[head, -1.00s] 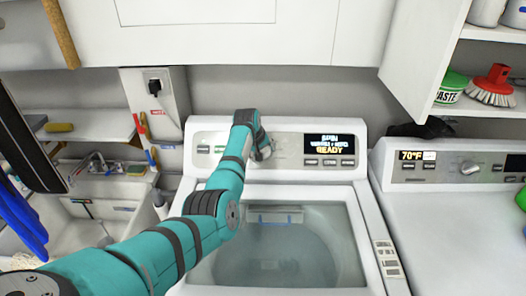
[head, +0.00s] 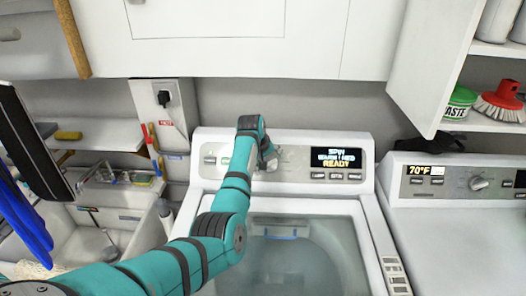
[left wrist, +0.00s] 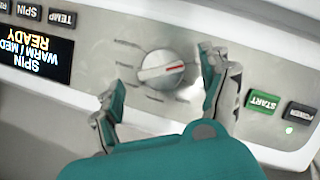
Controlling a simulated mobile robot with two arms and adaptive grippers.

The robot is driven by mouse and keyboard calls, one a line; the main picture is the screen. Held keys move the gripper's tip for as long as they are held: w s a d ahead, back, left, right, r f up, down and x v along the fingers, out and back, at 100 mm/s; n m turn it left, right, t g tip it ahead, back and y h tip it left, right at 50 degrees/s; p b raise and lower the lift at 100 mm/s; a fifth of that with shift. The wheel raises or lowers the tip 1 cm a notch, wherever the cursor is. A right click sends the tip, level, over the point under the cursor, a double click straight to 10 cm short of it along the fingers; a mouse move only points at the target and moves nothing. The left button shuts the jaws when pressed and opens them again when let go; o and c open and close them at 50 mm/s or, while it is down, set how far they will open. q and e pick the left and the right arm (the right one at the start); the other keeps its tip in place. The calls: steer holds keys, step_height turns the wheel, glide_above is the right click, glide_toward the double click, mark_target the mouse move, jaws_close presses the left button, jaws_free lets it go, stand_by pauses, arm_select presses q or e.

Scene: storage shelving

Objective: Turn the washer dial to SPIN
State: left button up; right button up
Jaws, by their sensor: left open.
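The washer dial (left wrist: 166,69) is a round silver knob on the washer's control panel, seen upside down in the left wrist view. Its red pointer mark points to the right in that view. The display (left wrist: 32,50) reads SPIN, WARM / MED, READY; it also shows in the head view (head: 335,158). My left gripper (left wrist: 161,72) is open, with one finger on each side of the dial and visible gaps to it. In the head view it is at the panel (head: 268,152) and partly hides the dial. My right gripper is out of view.
The green START button (left wrist: 263,102) and dark POWER button (left wrist: 300,114) are near one finger. The washer's clear lid (head: 300,260) lies below my arm. A second machine (head: 460,225) stands at right, a sink (head: 75,235) at left, and an open cabinet above right.

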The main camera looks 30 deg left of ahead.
arm_select(q)
steer(key=v, duration=0.8)
steer(key=shift+s+r, duration=0.25)
steer(key=shift+r, duration=0.1)
